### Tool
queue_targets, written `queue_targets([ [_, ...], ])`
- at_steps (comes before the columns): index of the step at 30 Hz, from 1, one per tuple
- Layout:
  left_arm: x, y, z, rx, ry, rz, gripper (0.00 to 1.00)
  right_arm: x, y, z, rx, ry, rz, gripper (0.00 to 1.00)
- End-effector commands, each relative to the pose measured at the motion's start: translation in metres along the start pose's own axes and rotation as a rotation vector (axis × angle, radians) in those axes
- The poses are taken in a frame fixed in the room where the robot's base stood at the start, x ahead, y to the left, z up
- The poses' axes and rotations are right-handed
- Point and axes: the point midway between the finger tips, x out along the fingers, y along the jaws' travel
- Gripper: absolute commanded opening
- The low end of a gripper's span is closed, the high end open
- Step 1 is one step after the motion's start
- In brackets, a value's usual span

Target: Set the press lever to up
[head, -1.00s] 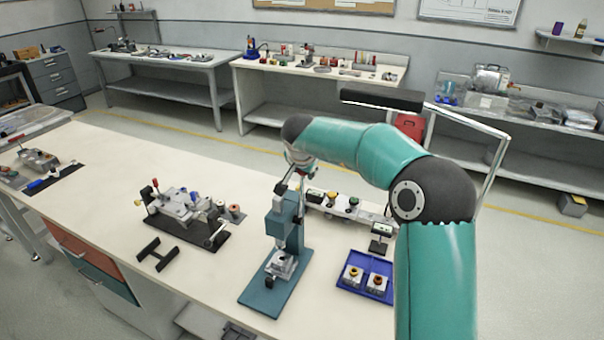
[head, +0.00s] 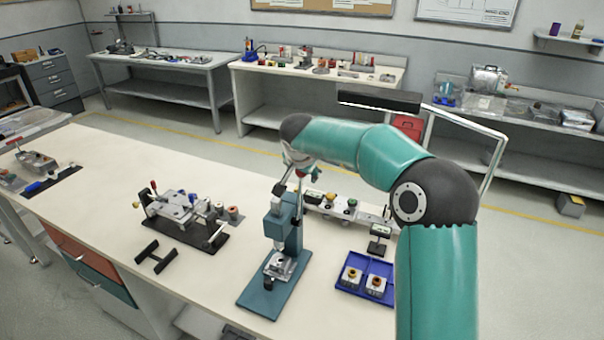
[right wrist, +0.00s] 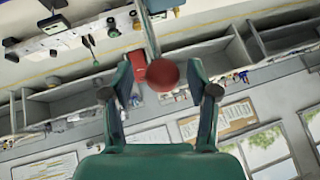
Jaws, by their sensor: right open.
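The teal press (head: 284,228) stands on its teal base plate on the near bench, with a metal fixture (head: 279,266) under its ram. Its lever is mostly hidden behind my right arm in the head view; a red knob (head: 301,173) shows near the press top. In the right wrist view the silver lever rod (right wrist: 149,30) ends in the red ball knob (right wrist: 163,76). My right gripper (right wrist: 160,68) is open, its two fingers on either side of the knob with gaps. I cannot tell the lever's exact angle. My left gripper is not in view.
A blue tray (head: 362,277) with two small parts stands right of the press. A clamp fixture (head: 187,215) on a black plate and a black bracket (head: 156,257) lie left. A row of buttons (head: 335,204) is behind. The bench's left middle is clear.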

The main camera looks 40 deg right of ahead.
Motion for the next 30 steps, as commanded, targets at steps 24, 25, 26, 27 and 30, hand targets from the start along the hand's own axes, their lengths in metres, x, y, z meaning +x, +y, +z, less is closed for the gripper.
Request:
queue_targets([
  [24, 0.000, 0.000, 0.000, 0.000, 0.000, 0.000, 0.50, -0.111, 0.002, 0.002, -0.002, -0.002, 0.002, 0.59],
  [25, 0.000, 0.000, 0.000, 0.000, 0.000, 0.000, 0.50, -0.111, 0.002, 0.002, -0.002, -0.002, 0.002, 0.59],
  [26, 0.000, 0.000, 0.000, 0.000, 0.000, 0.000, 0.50, -0.111, 0.002, 0.002, -0.002, -0.002, 0.002, 0.59],
  [27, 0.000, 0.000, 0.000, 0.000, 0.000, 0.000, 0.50, -0.111, 0.002, 0.002, -0.002, -0.002, 0.002, 0.59],
  [30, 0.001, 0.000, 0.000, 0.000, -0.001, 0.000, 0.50, -0.111, 0.002, 0.002, -0.001, -0.002, 0.002, 0.59],
])
